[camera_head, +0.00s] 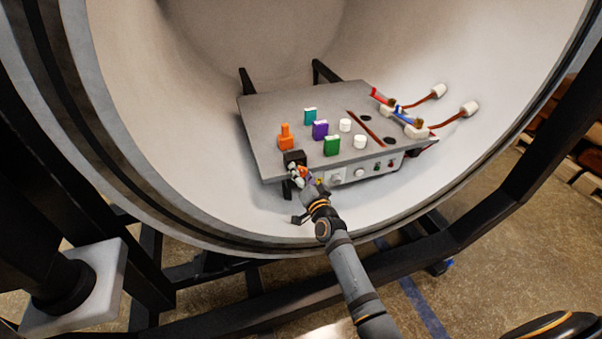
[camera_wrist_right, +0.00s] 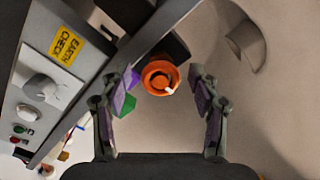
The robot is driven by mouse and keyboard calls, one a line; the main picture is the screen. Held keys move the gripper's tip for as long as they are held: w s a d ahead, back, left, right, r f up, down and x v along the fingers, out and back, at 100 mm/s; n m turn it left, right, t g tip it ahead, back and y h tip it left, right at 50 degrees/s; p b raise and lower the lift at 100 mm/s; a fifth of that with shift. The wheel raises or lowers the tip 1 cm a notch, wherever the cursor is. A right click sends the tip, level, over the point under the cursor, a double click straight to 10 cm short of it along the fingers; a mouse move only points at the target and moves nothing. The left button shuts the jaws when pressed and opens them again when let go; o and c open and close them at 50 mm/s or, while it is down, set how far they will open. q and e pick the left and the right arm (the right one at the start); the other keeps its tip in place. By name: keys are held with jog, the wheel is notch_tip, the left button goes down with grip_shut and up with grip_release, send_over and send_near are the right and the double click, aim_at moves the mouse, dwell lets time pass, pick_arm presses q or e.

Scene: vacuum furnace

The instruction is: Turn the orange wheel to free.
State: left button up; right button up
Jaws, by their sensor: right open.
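The orange wheel (camera_wrist_right: 160,77) is a round orange knob with a small white mark on its face, mounted on a black block (camera_head: 295,157) at the front left corner of the grey bench. In the head view the wheel is small and partly hidden by my right gripper (camera_head: 301,178). In the right wrist view my right gripper (camera_wrist_right: 162,88) is open, with one finger on each side of the wheel and a gap on both sides. The fingers do not appear to touch it. My left gripper is not in view.
The grey bench (camera_head: 263,120) stands inside the round pale chamber (camera_head: 200,100). Orange, teal, purple and green blocks and white cylinders stand on top. Its front panel has a grey knob (camera_wrist_right: 40,88) beside a yellow "EARTH CHECK" label (camera_wrist_right: 67,45). Cables lie at the right.

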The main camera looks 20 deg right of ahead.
jog(key=shift+w, duration=0.45)
jog(key=c, duration=1.2)
